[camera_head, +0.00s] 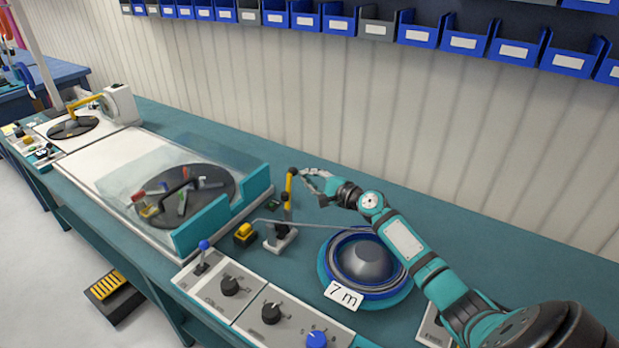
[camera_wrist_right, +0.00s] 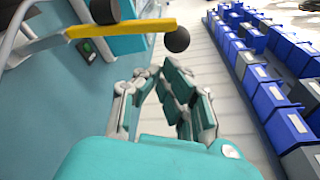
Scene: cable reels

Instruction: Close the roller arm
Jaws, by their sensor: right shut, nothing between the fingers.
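The roller arm is a yellow lever (camera_head: 288,188) with a black ball on its end. It stands upright on a small light base (camera_head: 281,238) between the clear-covered reel unit and the blue cable coil. In the right wrist view the yellow lever (camera_wrist_right: 120,27) crosses the top, with its black ball (camera_wrist_right: 176,38) just beyond the fingertips. My right gripper (camera_head: 308,179) is shut and empty, just right of the lever's top; I cannot tell whether it touches. Its fingers also show in the right wrist view (camera_wrist_right: 158,78). My left gripper is out of view.
A blue cable coil (camera_head: 335,262) with a "7 m" label lies below my right arm. A clear-covered reel unit (camera_head: 258,187) stands to the left. Control panels with knobs (camera_head: 250,300) line the front edge. Blue bins (camera_head: 418,33) hang on the back wall.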

